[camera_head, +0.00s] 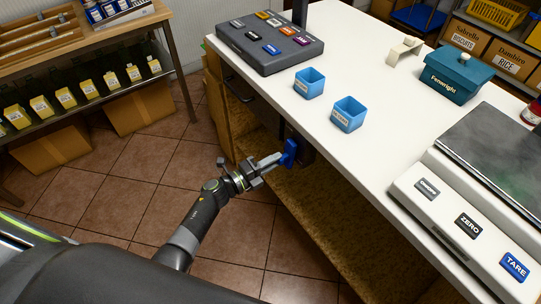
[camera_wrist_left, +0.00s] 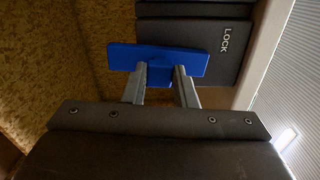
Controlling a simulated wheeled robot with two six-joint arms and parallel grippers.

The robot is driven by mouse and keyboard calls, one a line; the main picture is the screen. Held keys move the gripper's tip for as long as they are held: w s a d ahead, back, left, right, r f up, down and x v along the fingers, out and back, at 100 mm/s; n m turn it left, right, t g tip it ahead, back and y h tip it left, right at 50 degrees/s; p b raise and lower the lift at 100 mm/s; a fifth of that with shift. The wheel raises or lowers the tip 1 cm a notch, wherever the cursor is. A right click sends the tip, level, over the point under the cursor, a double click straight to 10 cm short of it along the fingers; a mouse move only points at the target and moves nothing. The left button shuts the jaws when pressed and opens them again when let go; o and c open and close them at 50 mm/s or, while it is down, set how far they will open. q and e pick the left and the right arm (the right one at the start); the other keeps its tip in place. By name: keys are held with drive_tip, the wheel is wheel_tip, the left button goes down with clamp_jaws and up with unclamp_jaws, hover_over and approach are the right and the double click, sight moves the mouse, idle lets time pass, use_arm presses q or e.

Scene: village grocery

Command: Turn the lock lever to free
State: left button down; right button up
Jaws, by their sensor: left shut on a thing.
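The blue lock lever (camera_head: 289,153) is mounted on a dark plate at the side of the white counter. In the left wrist view the lever (camera_wrist_left: 190,61) is a wide blue bar with a hub below its middle, slightly tilted. The dark plate (camera_wrist_left: 228,66) behind it bears the word LOCK. My left gripper (camera_head: 272,162) reaches the lever from the left. In the wrist view its two fingers (camera_wrist_left: 160,84) are on either side of the lever's hub, shut on it. My right gripper is not in view.
The white counter (camera_head: 350,170) holds two blue cups (camera_head: 309,83), a button panel (camera_head: 258,58), a teal box (camera_head: 453,80) and a scale with ZERO and TARE buttons (camera_head: 468,226). An open shelf (camera_head: 290,190) lies below the counter.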

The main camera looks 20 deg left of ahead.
use_arm(q)
drive_tip(key=shift+s+d+n, duration=0.1)
drive_tip(key=shift+n, duration=0.5)
drive_tip(key=shift+p, duration=0.3)
drive_tip(key=c, duration=1.2)
unclamp_jaws()
drive_tip(key=shift+o, duration=0.2)
drive_tip(key=shift+s+f, duration=0.1)
drive_tip(key=shift+s, duration=0.05)
drive_tip(key=b+v, duration=0.1)
drive_tip(key=v, duration=1.6)
drive_tip(key=shift+b, duration=0.35)
drive_tip(key=shift+s, duration=0.1)
